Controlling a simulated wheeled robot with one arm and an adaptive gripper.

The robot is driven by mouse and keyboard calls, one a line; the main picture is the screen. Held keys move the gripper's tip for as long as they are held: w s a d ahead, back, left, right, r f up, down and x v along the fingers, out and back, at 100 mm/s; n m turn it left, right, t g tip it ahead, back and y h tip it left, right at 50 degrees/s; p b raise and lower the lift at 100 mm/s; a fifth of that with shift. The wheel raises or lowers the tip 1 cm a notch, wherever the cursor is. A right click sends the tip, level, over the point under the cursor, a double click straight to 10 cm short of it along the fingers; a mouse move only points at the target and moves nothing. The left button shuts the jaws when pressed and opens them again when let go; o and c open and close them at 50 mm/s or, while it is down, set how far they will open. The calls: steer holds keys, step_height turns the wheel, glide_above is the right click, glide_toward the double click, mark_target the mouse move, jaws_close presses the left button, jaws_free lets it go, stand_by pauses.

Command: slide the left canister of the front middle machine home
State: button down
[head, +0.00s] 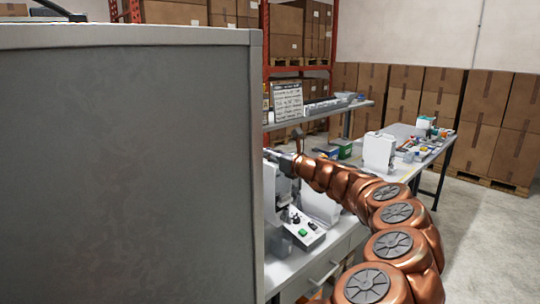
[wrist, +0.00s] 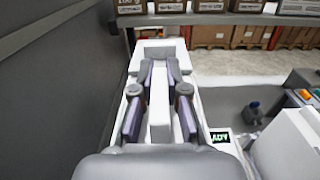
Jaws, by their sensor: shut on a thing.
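In the wrist view my gripper (wrist: 160,72) has its two dark, purple-sided fingers closed on both sides of a long pale block, which appears to be the canister (wrist: 159,118). White walls of what seems to be the machine (wrist: 152,46) show around and beyond the fingertips. I cannot tell how far the canister sits in its place. In the head view my gripper (head: 277,156) is small, at the end of my copper arm, over the near bench and partly behind a grey panel. The canister cannot be made out there.
A large grey panel (head: 130,165) fills the left of the head view and stands close on the left in the wrist view. A control box with a green button (head: 303,232) is on the near bench. Another white machine (head: 379,150) stands farther back. Stacked cartons (head: 405,95) line the wall.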

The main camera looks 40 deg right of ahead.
steer(key=shift+w+f, duration=0.8)
steer(key=shift+f+b, duration=0.1)
steer(key=shift+b, duration=0.2)
steer(key=shift+f, duration=0.45)
steer(key=c, duration=1.1)
jaws_free()
steer(key=shift+s, duration=0.1)
steer(key=shift+s+a, duration=0.1)
steer(key=shift+s, duration=5.85)
